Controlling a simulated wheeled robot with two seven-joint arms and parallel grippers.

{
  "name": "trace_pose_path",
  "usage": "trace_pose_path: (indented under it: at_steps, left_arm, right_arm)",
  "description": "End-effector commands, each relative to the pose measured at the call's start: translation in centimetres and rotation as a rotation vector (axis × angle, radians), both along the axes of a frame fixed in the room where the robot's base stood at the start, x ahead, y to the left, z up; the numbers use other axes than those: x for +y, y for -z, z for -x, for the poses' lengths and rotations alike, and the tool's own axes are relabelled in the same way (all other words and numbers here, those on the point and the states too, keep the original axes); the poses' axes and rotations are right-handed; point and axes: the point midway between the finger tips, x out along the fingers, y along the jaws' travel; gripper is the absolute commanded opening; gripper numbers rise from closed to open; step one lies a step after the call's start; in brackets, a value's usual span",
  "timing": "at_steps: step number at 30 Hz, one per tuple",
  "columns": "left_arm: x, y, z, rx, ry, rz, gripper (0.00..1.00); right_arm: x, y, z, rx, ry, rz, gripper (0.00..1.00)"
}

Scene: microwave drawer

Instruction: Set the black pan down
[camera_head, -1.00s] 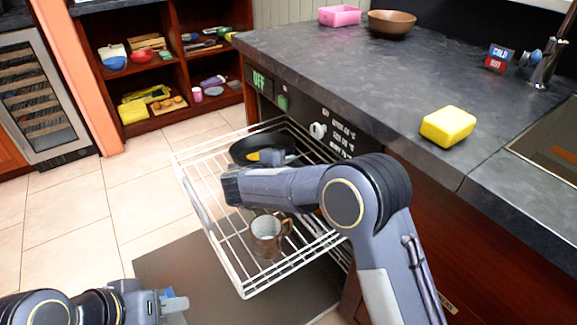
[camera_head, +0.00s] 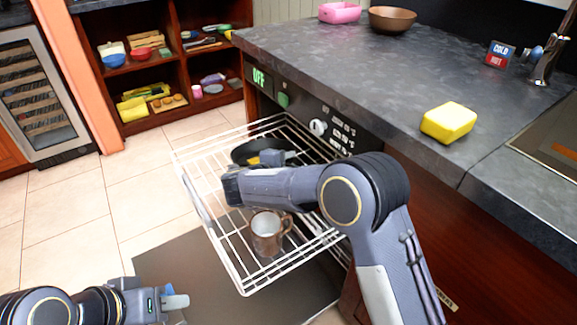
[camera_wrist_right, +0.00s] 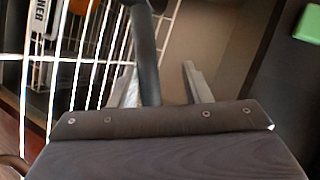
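The black pan (camera_head: 247,150) is in the far part of the pulled-out wire rack (camera_head: 228,252), partly hidden behind my right arm. My right gripper (camera_head: 277,157) is at the pan's handle. In the right wrist view the dark handle (camera_wrist_right: 146,62) passes between the two fingers of my right gripper (camera_wrist_right: 160,82). It lies close to the left finger, with a clear gap to the right finger, so the gripper looks open around it. My left gripper (camera_head: 176,301) is at the lower left, apart from the rack; its finger gap is not clear.
A brown mug (camera_head: 267,236) stands in the near part of the rack. The counter (camera_head: 370,85) above holds a yellow sponge (camera_head: 448,122), a brown bowl (camera_head: 392,20) and a pink container (camera_head: 339,12). Open floor lies left of the rack.

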Motion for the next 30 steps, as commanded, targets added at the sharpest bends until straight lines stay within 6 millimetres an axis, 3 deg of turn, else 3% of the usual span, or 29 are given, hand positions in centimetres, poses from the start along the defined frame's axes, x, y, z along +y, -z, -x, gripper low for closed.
trace_pose_path:
  at_steps: [4,19,30]
  left_arm:
    - [0.0,-0.6,0.0,0.000,0.000,0.000,0.36]
    - [0.0,-2.7,0.0,0.000,0.000,0.000,0.36]
    - [0.0,-2.8,0.0,0.000,0.000,0.000,0.36]
  right_arm:
    - [0.2,-1.8,0.1,-0.006,-0.001,-0.002,0.42]
    - [5.3,-5.5,8.1,-0.004,-0.002,0.000,0.42]
    - [6.0,-5.8,9.3,-0.001,0.000,0.000,0.42]
